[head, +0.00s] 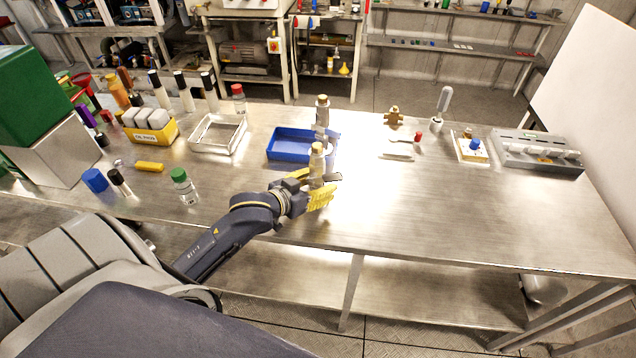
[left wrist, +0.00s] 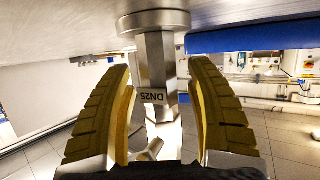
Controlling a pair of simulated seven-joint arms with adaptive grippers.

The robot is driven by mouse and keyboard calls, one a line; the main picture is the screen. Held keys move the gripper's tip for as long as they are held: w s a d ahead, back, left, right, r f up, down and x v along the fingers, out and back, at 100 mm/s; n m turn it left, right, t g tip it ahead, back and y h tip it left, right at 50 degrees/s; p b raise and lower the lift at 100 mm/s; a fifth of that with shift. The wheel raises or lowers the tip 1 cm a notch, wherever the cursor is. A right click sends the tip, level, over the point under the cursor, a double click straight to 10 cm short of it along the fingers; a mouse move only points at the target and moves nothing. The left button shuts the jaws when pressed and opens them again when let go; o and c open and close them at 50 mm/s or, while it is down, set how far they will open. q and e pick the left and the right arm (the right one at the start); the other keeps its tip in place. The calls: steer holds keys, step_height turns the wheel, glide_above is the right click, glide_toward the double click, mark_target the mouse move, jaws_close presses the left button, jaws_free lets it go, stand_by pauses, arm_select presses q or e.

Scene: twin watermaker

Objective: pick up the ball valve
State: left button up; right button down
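The left wrist view shows the gripper (left wrist: 160,110) open, with narrow gaps beside the body. My right gripper is not in view.
A blue tray (head: 284,154) lies just behind, with a similar metal fitting (head: 322,112) near its back corner. A clear bottle with a green cap (head: 184,188) stands to the left.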

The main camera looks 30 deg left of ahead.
arm_select(q)
jaws_close()
steer(key=shift+r, duration=0.2)
stand_by(0.3)
